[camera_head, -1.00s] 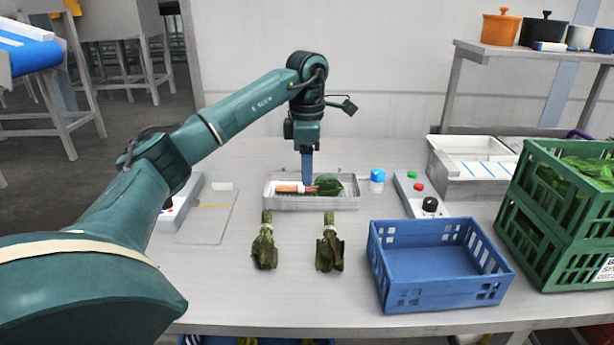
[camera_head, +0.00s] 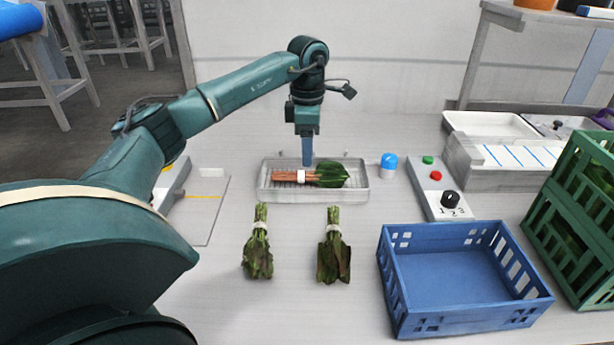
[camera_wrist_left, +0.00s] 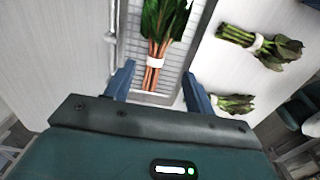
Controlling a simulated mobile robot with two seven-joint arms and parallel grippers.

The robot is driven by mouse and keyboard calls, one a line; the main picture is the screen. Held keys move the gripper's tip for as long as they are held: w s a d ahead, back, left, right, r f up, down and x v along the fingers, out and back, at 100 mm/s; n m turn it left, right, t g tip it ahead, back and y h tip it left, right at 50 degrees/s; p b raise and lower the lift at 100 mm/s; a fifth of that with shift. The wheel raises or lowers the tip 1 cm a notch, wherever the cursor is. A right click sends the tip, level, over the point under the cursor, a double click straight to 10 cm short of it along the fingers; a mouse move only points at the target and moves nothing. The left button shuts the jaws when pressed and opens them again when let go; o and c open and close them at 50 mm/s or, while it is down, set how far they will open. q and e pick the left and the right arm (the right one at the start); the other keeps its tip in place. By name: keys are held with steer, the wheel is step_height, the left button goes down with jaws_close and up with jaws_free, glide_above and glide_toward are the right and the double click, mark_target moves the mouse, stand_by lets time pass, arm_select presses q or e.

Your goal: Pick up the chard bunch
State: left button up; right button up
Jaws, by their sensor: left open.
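The chard bunch (camera_head: 333,176), with orange-pink stems, a white band and dark green leaves, lies across a shallow metal tray (camera_head: 262,192). My left gripper (camera_head: 307,162) points down over the tray, its fingertips just behind the bunch in the head view. In the left wrist view, the left gripper (camera_wrist_left: 158,84) is open and empty, its two fingers apart on either side of the chard stems (camera_wrist_left: 154,68). I cannot tell the exact height gap. My right gripper is not in view.
Two wilted banded bunches (camera_head: 258,250) (camera_head: 333,255) lie in front of the tray. A blue crate (camera_head: 395,290) stands front right, with a green crate (camera_head: 560,230) beyond it. A knob panel (camera_head: 440,192) and a blue-capped item (camera_head: 388,165) sit right of the tray.

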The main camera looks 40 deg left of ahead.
mark_target(307, 172)
arm_select(q)
steer(key=f, duration=0.7)
steer(key=shift+w+a+f, duration=0.2)
steer(key=shift+a, duration=0.05)
steer(key=shift+c, duration=0.2)
steer(key=c, duration=1)
steer(key=shift+c, duration=0.7)
steer(key=shift+r, duration=0.15)
